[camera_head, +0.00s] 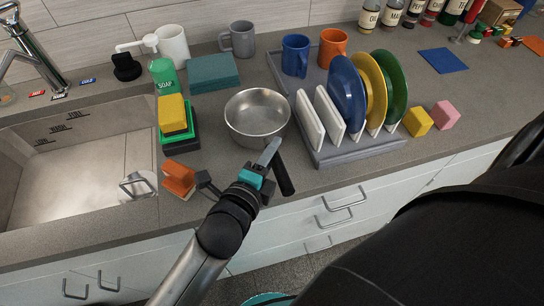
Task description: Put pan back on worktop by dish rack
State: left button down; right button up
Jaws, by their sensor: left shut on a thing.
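The steel pan (257,113) is at the worktop (448,83), just left of the dish rack (362,151). It looks upright and empty. I cannot tell whether its base touches the worktop. Its black handle (284,178) points toward the front edge. My left gripper (268,155) is shut on the handle close to the pan's near side and hides part of it. The grey rack holds white dividers, blue, yellow and green plates, and blue and orange mugs. My right gripper is not in view.
A teal cloth stack (213,73) and a grey mug (241,38) stand behind. Yellow and pink blocks (446,115) lie right of the rack.

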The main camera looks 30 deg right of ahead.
pick_arm(q)
jog(key=shift+d+f, duration=0.1)
jog(key=shift+f, duration=0.4)
jog(key=shift+f, duration=0.1)
jog(key=c, duration=1)
grip_release()
jog(key=shift+f, duration=0.25)
jog(key=o, duration=0.4)
jog(key=shift+r, duration=0.15)
